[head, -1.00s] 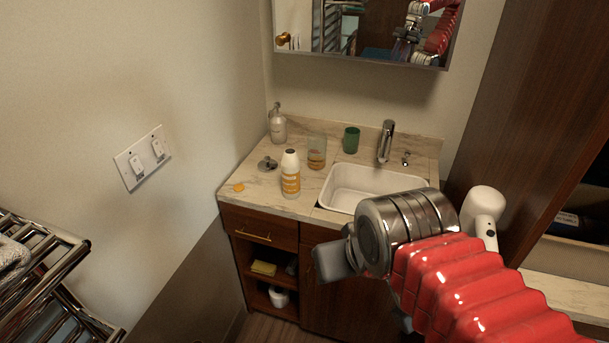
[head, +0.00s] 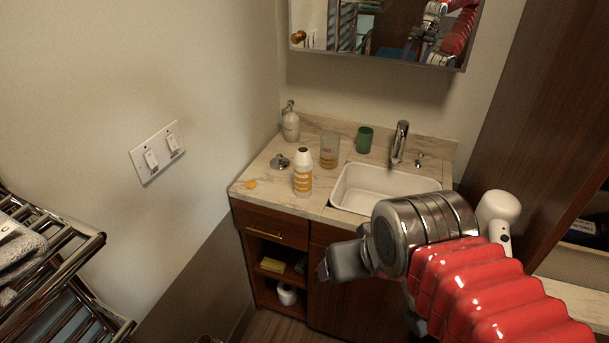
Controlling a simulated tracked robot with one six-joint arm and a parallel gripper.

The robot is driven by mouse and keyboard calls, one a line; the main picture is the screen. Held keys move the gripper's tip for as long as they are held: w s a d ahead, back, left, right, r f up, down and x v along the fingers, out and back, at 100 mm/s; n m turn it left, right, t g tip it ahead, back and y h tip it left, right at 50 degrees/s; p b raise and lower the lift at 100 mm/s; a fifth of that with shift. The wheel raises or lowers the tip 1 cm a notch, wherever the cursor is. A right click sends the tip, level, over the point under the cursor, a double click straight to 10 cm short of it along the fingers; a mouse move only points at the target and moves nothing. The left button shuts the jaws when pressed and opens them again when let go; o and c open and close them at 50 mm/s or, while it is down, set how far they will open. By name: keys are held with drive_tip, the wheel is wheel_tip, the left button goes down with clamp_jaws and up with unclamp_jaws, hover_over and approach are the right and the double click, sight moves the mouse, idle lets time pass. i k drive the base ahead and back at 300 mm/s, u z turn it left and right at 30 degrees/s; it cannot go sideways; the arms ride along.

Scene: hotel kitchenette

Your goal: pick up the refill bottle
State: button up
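The refill bottle looks to be the white bottle with an orange-and-white label (head: 303,174), upright near the front left of the marble counter (head: 318,206). Its top looks dark. My gripper (head: 338,263) is in front of the cabinet, below and to the right of the bottle in the picture. It points left and is apart from the bottle. I see it from the side, and its finger gap is hidden. Nothing shows in it.
Near the bottle are a loose pump top (head: 280,161), a clear cup with amber liquid (head: 329,151) and an orange spot (head: 250,184). A soap dispenser (head: 290,124), green cup (head: 364,140), sink (head: 376,183) and faucet (head: 399,142) stand behind or right. A towel rack (head: 60,265) is left.

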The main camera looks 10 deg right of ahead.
sight(303, 162)
drive_tip(key=k, duration=1.35)
drive_tip(key=u, duration=0.15)
drive_tip(key=i, duration=0.4)
drive_tip(key=u, duration=0.6)
drive_tip(key=i, duration=1.2)
drive_tip(key=z, duration=0.15)
